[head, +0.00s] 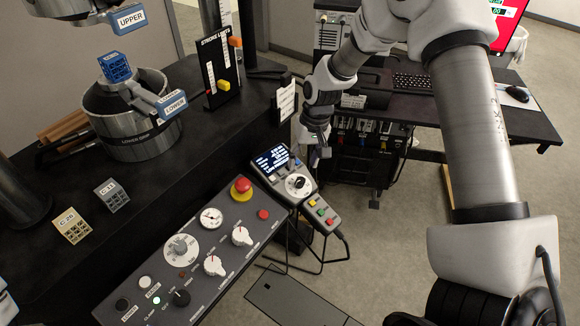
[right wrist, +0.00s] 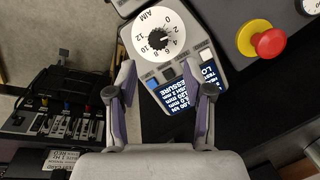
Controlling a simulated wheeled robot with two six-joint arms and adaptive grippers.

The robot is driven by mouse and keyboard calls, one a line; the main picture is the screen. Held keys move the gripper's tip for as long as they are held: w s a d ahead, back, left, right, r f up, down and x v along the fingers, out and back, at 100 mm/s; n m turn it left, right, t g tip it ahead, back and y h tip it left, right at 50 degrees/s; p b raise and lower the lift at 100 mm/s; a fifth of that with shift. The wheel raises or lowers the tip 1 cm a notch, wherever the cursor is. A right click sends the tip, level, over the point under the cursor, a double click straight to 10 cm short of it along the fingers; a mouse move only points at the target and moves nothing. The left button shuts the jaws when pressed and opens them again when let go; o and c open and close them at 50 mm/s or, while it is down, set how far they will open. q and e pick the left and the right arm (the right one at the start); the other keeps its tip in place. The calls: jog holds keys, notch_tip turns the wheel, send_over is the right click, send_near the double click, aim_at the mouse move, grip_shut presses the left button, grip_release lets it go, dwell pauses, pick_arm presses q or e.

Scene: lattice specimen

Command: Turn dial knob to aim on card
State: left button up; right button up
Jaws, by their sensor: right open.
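The dial knob is a small black knob (head: 299,183) on a white dial face, on a grey pendant (head: 318,207) at the right end of the sloped control panel. In the right wrist view the knob (right wrist: 162,40) shows close up, ringed by numbers and the word AIM; its exact setting is hard to read. My left gripper is not seen.
The sloped control panel (head: 150,268) carries a red emergency button (head: 241,186), gauges and white knobs. Specimen blocks (head: 112,195) and a press stand on the black bench at left. A desk (head: 500,110) with a keyboard stands behind.

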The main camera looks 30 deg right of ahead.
aim_at(301, 179)
jog(key=shift+s+a+f, duration=0.15)
jog(key=shift+s+f, duration=0.25)
jog(key=shift+f, duration=0.2)
jog(key=shift+s+a+f, duration=0.15)
jog(key=shift+s+f, duration=0.2)
jog(key=shift+f, duration=0.25)
jog(key=f, duration=0.3)
jog(key=w+f, duration=0.1)
jog(key=shift+a+f, duration=0.2)
jog(key=shift+a, duration=0.05)
jog(key=shift+s+r, duration=0.2)
grip_shut()
